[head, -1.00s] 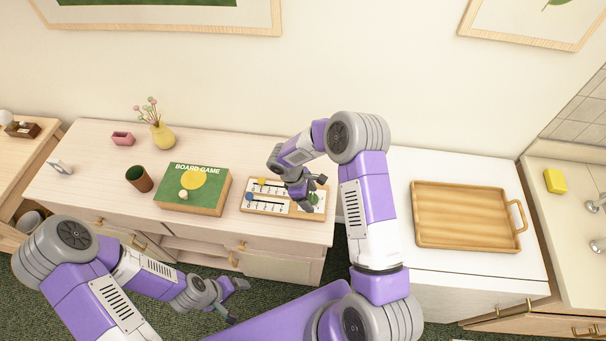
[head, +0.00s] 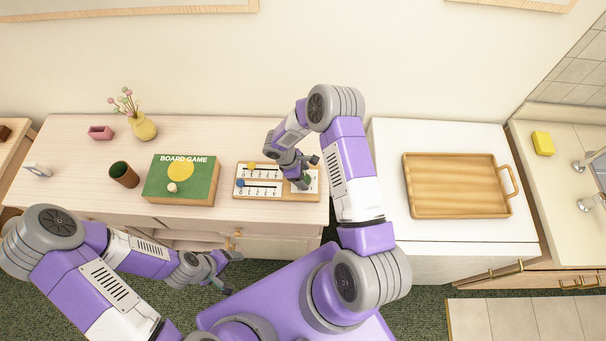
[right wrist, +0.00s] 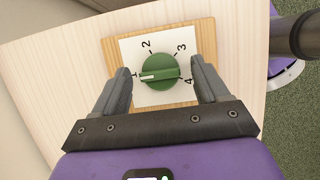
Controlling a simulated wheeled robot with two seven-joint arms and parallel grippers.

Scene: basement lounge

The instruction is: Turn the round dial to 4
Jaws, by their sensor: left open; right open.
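The round dial (right wrist: 160,72) is a green knob on a white plate marked 1 to 4, and its white pointer is at 1. In the head view the dial (head: 305,183) is partly hidden by my right gripper (head: 306,169), at the right end of a wooden panel (head: 275,197). My right gripper (right wrist: 160,82) is open, with one finger on each side of the knob in the wrist view. I cannot tell whether the fingers are above it or level with it. My left gripper (head: 228,272) is open and empty, low in front of the cabinet.
The panel's left part has two sliders, with a yellow knob (head: 251,166) and a blue knob (head: 240,183). A board game box (head: 200,190), brown cup (head: 124,174) and yellow vase (head: 143,127) stand to the left. A wooden tray (head: 455,212) lies on the white cabinet at right.

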